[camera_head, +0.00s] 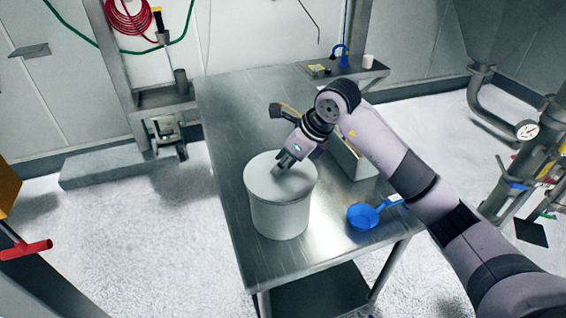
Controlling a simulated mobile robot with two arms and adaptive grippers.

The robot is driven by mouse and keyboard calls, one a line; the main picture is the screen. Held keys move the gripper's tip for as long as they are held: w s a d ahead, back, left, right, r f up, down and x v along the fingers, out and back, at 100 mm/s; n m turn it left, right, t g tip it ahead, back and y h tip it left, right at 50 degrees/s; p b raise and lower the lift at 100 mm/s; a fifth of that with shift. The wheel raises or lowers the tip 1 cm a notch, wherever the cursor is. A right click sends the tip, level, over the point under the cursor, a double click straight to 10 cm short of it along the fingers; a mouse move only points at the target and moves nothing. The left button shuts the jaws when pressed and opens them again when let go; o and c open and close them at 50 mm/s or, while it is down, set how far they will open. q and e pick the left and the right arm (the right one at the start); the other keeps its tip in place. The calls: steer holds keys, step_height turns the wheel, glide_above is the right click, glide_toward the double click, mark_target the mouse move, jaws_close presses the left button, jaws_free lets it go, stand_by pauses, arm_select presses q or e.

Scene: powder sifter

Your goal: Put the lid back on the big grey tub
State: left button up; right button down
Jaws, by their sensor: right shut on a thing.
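The big grey tub (281,216) stands upright on the steel table near its front left. Its round grey lid (268,184) lies over the top of the tub and looks level. I cannot tell whether the lid is fully seated. My right gripper (285,161) comes down from the upper right and is shut at the lid's top. The gripped part is hidden by the fingers. My left gripper is not in view.
A blue scoop (363,215) lies on the steel table (240,115) right of the tub. A metal box (352,160) stands behind it, partly hidden by my right arm. The table's far left is clear. A white cup (368,61) stands at the back.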

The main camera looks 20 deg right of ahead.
steer(key=shift+f+b, duration=0.15)
steer(key=shift+b, duration=0.3)
stand_by(1.1)
stand_by(0.4)
steer(key=c, duration=1.2)
jaws_free()
steer(key=o, duration=0.5)
steer(key=shift+r+p, duration=2)
steer(key=shift+r, duration=1.55)
